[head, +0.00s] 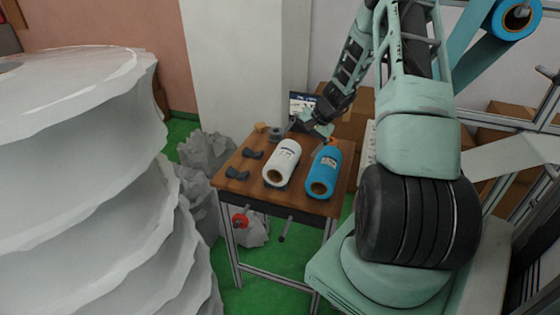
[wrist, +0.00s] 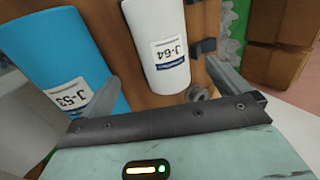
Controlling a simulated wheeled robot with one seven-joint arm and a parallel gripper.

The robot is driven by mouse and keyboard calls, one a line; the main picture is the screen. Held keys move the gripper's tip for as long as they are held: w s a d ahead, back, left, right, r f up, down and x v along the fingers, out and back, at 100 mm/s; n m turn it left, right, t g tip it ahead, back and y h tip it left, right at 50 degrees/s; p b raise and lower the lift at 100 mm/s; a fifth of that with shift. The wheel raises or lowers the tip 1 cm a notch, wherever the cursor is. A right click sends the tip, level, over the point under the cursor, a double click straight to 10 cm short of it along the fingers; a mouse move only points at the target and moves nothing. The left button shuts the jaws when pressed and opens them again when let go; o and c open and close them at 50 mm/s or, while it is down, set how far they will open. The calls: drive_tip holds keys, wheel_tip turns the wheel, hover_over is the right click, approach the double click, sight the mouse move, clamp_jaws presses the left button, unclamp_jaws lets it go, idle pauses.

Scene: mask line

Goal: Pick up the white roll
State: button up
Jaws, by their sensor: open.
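The white roll (head: 283,160) lies on its side on the small wooden table (head: 262,203), with its brown core end facing the head camera. In the wrist view the white roll (wrist: 158,25) carries a label reading J-64. My gripper (head: 314,122) is open and empty over the far side of the table, behind the rolls. In the wrist view the white roll's near end lies between my gripper's spread fingers (wrist: 163,72). I cannot tell how far above the roll the fingers are.
A blue roll (head: 323,172) labelled J-53 lies close to the right of the white roll; the left finger overlaps it in the wrist view. Dark brackets (head: 238,174) and a small grey ring (head: 275,133) sit on the table. Large white rolled material (head: 85,180) stands at left.

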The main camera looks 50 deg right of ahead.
sight(290, 155)
drive_tip(key=p+x, duration=0.1)
drive_tip(key=x, duration=0.5)
drive_tip(key=shift+w+a+f, duration=0.1)
drive_tip(key=shift+w+f, duration=0.05)
drive_tip(key=shift+f, duration=0.15)
drive_tip(key=shift+p+x, duration=1.5)
drive_tip(key=shift+x, duration=1.05)
drive_tip(key=shift+w+a, duration=0.1)
drive_tip(key=shift+r, duration=0.1)
drive_tip(key=c, duration=1)
drive_tip(key=shift+c, duration=0.2)
